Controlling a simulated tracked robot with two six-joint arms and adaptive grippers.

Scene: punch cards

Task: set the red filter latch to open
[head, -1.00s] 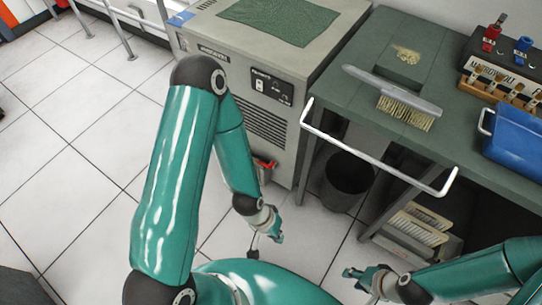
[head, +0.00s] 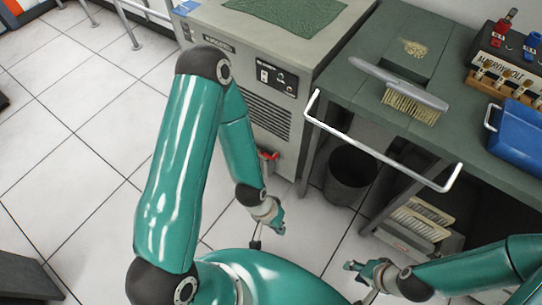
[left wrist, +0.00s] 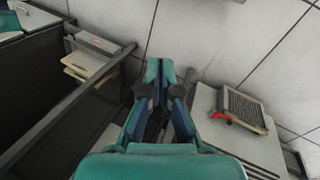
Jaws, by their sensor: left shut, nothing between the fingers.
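The red filter latch (head: 269,155) is a small red piece low on the side of the grey machine (head: 225,75), by a grey filter box. In the left wrist view the red latch (left wrist: 221,117) lies at the edge of a box with a mesh face (left wrist: 245,110). My left gripper (head: 278,217) is shut and empty, below the latch in the head view and apart from it. In the left wrist view its fingers (left wrist: 160,68) are together, left of the latch. My right gripper (head: 352,270) is low at the right, away from the latch; its finger gap is unclear.
A green workbench (head: 345,85) with a white rail (head: 380,152) stands right of the machine. A dark bin (head: 350,175) is under it, near the latch. A brush (head: 410,98) and a blue tray (head: 515,135) lie on top. Tiled floor (head: 75,140) is open at left.

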